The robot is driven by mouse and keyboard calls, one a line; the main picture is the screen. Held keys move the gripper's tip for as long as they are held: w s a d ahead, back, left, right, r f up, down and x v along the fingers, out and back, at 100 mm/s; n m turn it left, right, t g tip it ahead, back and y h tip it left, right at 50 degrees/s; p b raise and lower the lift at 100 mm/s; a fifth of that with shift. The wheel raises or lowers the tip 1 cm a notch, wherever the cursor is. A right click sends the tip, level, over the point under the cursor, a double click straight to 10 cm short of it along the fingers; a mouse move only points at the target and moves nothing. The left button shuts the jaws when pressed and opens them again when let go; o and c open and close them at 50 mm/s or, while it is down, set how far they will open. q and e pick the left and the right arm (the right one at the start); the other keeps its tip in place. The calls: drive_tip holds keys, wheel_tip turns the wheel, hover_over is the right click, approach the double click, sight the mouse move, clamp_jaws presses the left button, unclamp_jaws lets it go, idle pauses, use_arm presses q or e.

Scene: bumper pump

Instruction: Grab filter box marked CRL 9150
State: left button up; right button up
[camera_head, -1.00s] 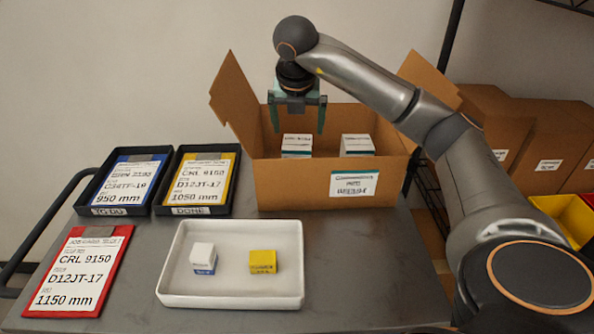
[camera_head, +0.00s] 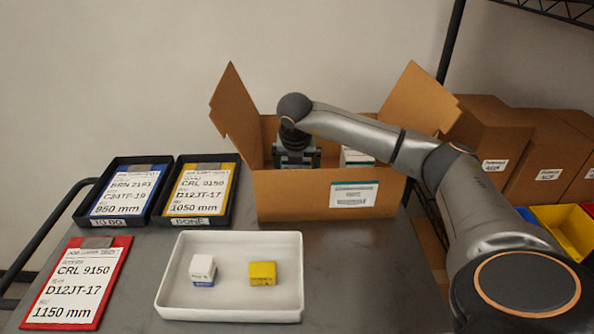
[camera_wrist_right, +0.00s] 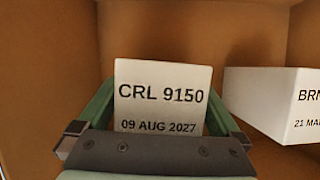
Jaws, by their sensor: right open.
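The filter box marked CRL 9150 (camera_wrist_right: 162,97) is white, with 09 AUG 2027 printed below. It stands in the open cardboard box (camera_head: 290,195); the front wall hides it in the head view. My right gripper (camera_wrist_right: 160,120) is open, with its green fingers on either side of the filter box. I cannot tell whether they touch it. In the head view my right gripper (camera_head: 297,160) reaches down inside the cardboard box. My left gripper is not in view.
A second white box (camera_wrist_right: 285,100), its label starting BRN, stands to the right in the carton; its top shows in the head view (camera_head: 356,157). A white tray (camera_head: 230,306) holds a white-and-blue box and a yellow box. Clipboards lie at left.

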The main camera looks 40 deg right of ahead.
drive_tip(key=shift+f, duration=0.25)
drive_tip(key=shift+w+r, duration=0.1)
clamp_jaws()
idle(0.6)
